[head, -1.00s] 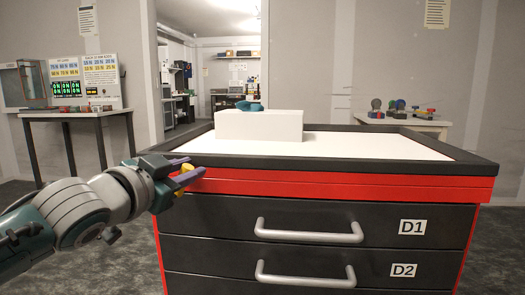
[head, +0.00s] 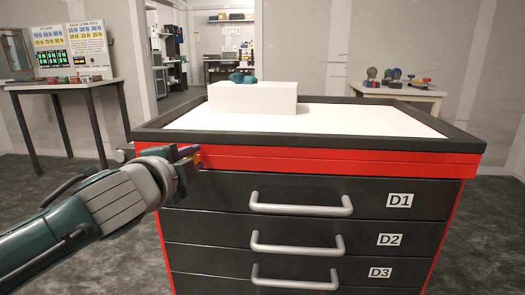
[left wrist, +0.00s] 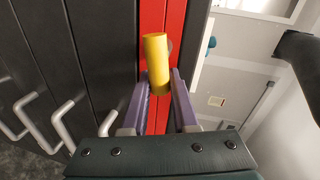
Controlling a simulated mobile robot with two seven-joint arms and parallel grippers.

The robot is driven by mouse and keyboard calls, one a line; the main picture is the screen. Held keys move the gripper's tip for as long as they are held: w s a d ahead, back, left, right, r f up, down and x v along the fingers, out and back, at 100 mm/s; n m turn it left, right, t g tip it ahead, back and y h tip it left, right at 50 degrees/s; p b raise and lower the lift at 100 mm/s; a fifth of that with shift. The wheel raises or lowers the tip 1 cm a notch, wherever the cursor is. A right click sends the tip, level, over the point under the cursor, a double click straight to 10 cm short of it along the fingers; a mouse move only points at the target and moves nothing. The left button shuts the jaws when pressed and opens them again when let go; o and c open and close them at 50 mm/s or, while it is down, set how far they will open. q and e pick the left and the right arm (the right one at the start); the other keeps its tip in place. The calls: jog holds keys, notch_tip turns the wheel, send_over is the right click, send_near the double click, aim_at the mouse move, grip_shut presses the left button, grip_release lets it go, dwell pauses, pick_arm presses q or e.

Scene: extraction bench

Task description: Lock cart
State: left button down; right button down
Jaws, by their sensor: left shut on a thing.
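The cart (head: 310,158) is dark grey with a red band under its top and drawers labelled D1, D2 and D3. My left gripper (head: 190,153) is at the left end of the red band, near the cart's upper left corner. In the left wrist view its purple fingers (left wrist: 161,100) are shut on a yellow cylinder (left wrist: 157,62), which points toward the red band. A small grey round part (left wrist: 170,46) shows partly behind the cylinder. I cannot tell whether the cylinder touches the cart. My right gripper is not in view.
Side tables stand at the back left (head: 62,83) and back right (head: 395,93). Drawer handles (head: 300,208) stick out in front. Floor left of the cart is open.

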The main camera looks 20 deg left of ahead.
pick_arm(q)
jog(key=shift+f+m+y, duration=0.3)
jog(key=shift+m+y, duration=0.1)
jog(key=shift+m, duration=0.4)
jog(key=shift+f, duration=0.1)
jog(key=c, duration=0.7)
grip_release()
jog(key=shift+s, duration=0.1)
jog(key=shift+s+d+r, duration=0.1)
jog(key=shift+s+r, duration=0.1)
jog(key=shift+s, duration=0.05)
jog(key=p+v, duration=0.2)
jog(key=v, duration=0.7)
jog(key=shift+s+r+p, duration=0.1)
jog(key=shift+p, duration=0.2)
